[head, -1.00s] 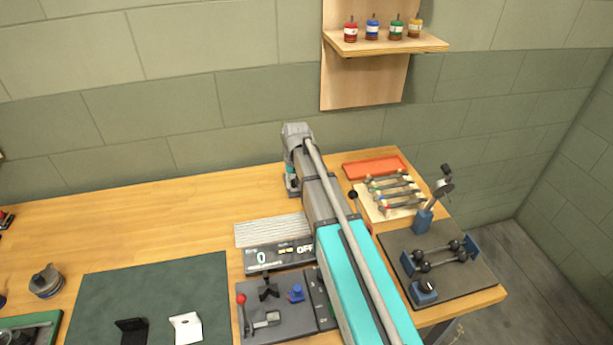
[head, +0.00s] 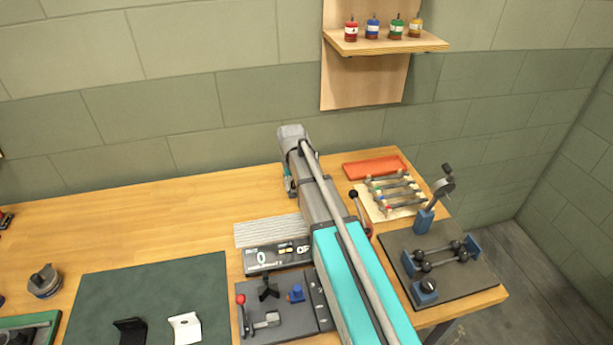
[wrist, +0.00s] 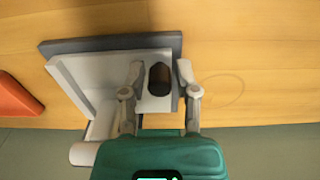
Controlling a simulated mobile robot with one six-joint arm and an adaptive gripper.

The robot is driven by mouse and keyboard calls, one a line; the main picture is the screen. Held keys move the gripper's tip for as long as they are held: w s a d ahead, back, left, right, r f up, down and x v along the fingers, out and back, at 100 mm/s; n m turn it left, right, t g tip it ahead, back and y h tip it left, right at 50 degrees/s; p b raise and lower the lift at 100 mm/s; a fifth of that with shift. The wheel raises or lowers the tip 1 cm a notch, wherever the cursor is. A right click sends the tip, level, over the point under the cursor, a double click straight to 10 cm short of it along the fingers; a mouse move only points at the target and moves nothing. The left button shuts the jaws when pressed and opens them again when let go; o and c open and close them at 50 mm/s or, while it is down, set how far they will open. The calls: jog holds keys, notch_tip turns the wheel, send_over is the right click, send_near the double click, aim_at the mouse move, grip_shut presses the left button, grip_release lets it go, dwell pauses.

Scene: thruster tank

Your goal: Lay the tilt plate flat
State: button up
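In the wrist view a pale grey plate (wrist: 112,72) stands over a dark grey base (wrist: 110,43), with a second pale panel (wrist: 74,82) along its left edge. I take it for the tilt plate; its exact angle is hard to tell. A dark, rounded knob or slot (wrist: 159,79) shows on it between my fingertips. My gripper (wrist: 160,75) has its fingers apart, one on each side of that dark shape, with small gaps visible. In the head view my arm hides the plate, and only part of my gripper (head: 289,183) shows near the wall.
A pale cylinder (wrist: 84,154) lies beside the plate. An orange tray (head: 374,167) and a rack of rods (head: 393,195) stand right of my arm, near a black-knobbed lever (head: 353,195). A display box (head: 277,257) and a ribbed plate (head: 268,231) lie left.

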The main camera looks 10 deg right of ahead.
dwell(0.4)
jog(key=shift+r+p, duration=3.55)
jog(key=s, duration=0.7)
jog(key=s+d, duration=0.1)
jog(key=s, duration=0.6)
jog(key=s+d, duration=0.1)
jog(key=s, duration=0.6)
notch_tip(320, 180, up, 11)
jog(key=p, duration=1.1)
jog(key=shift+r, duration=0.1)
jog(key=shift+s, duration=0.15)
